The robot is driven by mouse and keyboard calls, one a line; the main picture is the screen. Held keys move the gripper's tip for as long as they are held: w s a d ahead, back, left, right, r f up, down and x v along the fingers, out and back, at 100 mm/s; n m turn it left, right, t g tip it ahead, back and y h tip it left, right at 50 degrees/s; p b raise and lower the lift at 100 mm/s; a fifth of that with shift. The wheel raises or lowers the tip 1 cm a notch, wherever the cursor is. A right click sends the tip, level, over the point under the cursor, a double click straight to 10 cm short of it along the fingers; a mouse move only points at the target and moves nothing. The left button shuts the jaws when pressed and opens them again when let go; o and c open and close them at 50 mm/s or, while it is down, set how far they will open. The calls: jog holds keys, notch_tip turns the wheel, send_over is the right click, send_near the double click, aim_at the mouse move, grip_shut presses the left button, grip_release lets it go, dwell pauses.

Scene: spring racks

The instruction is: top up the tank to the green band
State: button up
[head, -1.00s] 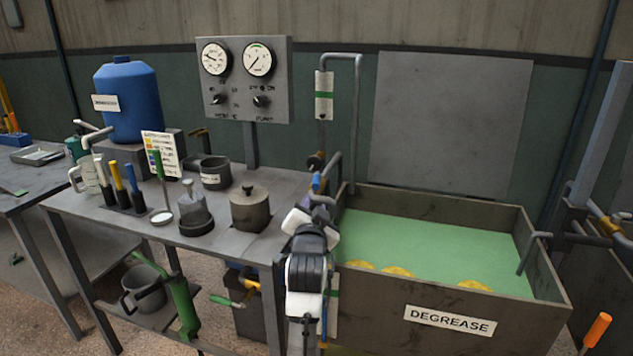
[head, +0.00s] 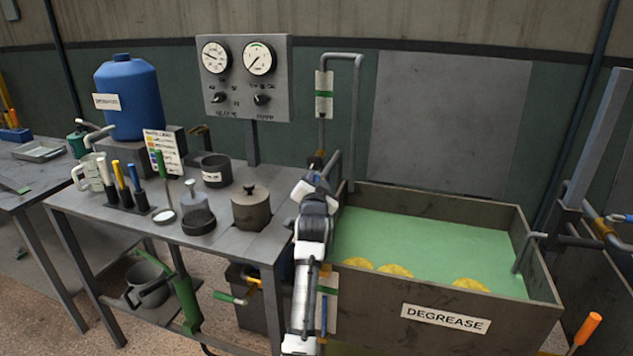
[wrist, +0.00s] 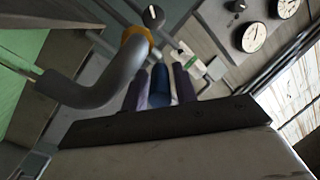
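The open tank (head: 540,292) labelled DEGREASE holds green liquid (head: 430,243) with yellow patches near its front side; the liquid also shows in the wrist view (wrist: 18,70). My gripper (head: 316,182) is at the pipework by the tank's left back corner. In the wrist view, a blue handle (wrist: 160,84) sits between my two purple-grey fingers. Whether they touch it I cannot tell. A bent grey pipe (wrist: 110,88) with an orange collar is close beside them.
A workbench (head: 115,228) left of the tank carries a blue drum (head: 130,95), a measuring jug, coloured-handled tools and several pots. A panel (head: 272,103) with two dials and two knobs stands behind. A tall pipe (head: 357,120) rises behind my gripper, beside another green-banded plate (head: 324,95).

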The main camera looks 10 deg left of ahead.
jog(key=shift+c, duration=0.4)
grip_shut()
jog(key=shift+d, duration=0.1)
